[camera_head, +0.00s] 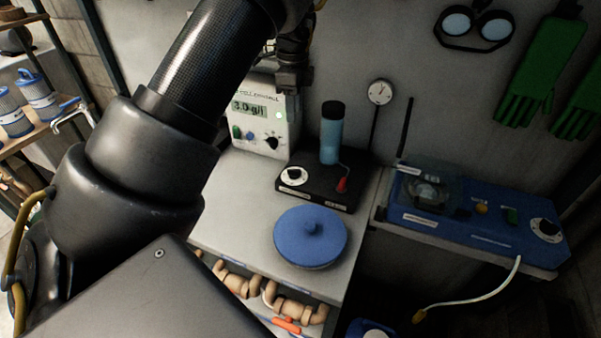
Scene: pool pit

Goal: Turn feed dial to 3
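Several dials show, and I cannot read which is the feed dial. A black knob (271,142) is on the front of a white control box (281,108) whose display reads about 3.0 g/l. A white-faced dial (293,176) sits on a black base (321,188) that carries a blue cylinder (331,138). Another white dial with a black knob (546,229) is at the right end of a blue unit (480,215). My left gripper (292,84) points down at the top of the white box, apart from the dials. Its finger gap is unclear. My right gripper is not in view.
A round blue lid (310,236) lies on the counter in front of the black base. A small gauge (379,92) stands behind. A white hose (480,297) hangs from the blue unit. Blue filter cartridges (38,97) stand on the left shelf. My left arm covers much of the left side.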

